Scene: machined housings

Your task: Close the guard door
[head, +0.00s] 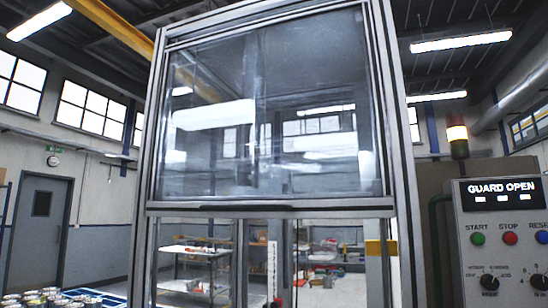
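The guard door (270,110) is a framed clear panel in the upper part of a tall metal frame (408,180). Its lower edge, a grey rail with a dark handle strip (270,208), sits at about mid-height in the view. Below that rail the frame is open, and the space behind shows through. The panel reflects windows and lamps. A control panel (500,240) at the right has a display reading "GUARD OPEN" (501,188). Neither of my grippers is in the head view.
A stack light (457,138) glows behind the control panel. A yellow block (381,247) sits on the right of the frame. Shelving with parts (195,255) shows through the opening. Round metal parts (60,299) lie at the lower left. A grey door (38,235) is at far left.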

